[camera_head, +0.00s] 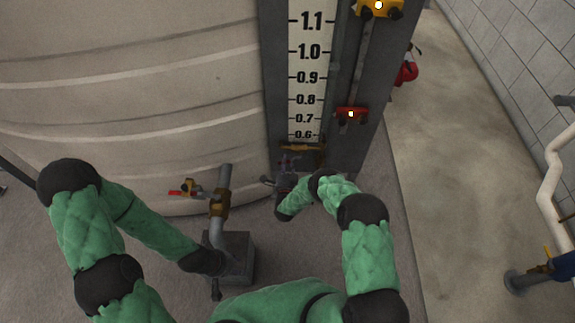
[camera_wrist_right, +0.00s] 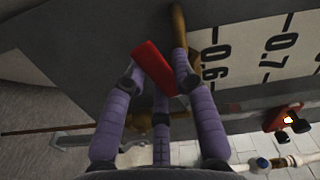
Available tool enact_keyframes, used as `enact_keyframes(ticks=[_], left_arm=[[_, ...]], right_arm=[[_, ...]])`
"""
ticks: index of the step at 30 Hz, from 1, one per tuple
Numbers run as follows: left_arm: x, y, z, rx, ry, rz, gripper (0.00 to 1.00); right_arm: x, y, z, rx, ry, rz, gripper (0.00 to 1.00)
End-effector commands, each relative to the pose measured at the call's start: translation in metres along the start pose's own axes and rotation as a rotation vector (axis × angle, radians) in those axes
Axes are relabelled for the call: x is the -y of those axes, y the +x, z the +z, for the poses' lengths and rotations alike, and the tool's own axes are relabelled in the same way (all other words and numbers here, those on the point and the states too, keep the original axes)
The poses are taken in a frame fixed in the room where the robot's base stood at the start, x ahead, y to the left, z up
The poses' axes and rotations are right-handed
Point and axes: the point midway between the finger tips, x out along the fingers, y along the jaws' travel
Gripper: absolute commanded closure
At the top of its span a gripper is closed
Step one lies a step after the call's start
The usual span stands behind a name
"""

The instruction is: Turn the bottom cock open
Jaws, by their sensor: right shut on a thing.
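The bottom cock has a brass body (camera_head: 302,148) at the foot of the gauge board, just below the 0.6 mark. In the right wrist view, its red lever handle (camera_wrist_right: 150,65) lies between my fingers, with a brass part (camera_wrist_right: 178,28) beside it. My right gripper (camera_wrist_right: 158,82) is shut on the red handle, with purple fingers on both sides of it. In the head view my right gripper (camera_head: 287,172) is small and dark below the cock, and the handle is hidden there. My left gripper (camera_head: 215,268) is low beside the grey pipe base; its fingers are not clear.
A large ribbed tank (camera_head: 130,90) fills the left. A pipe with a brass valve (camera_head: 219,204) and a red-handled cock (camera_head: 184,189) stands before it. A red fitting (camera_head: 351,114) and a yellow one (camera_head: 379,8) sit higher on the gauge post.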

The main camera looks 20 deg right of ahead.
Motion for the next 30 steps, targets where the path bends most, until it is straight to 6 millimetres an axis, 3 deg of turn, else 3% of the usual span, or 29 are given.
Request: enact_keyframes(ticks=[13,30], left_arm=[[0.001,0.001,0.000,-0.001,0.000,0.000,0.60],[0.001,0.002,0.000,-0.001,0.000,0.000,0.60]], right_arm=[[0.015,0.000,-0.004,0.002,0.279,0.001,1.00],[0.018,0.000,-0.006,0.002,0.345,0.001,1.00]])
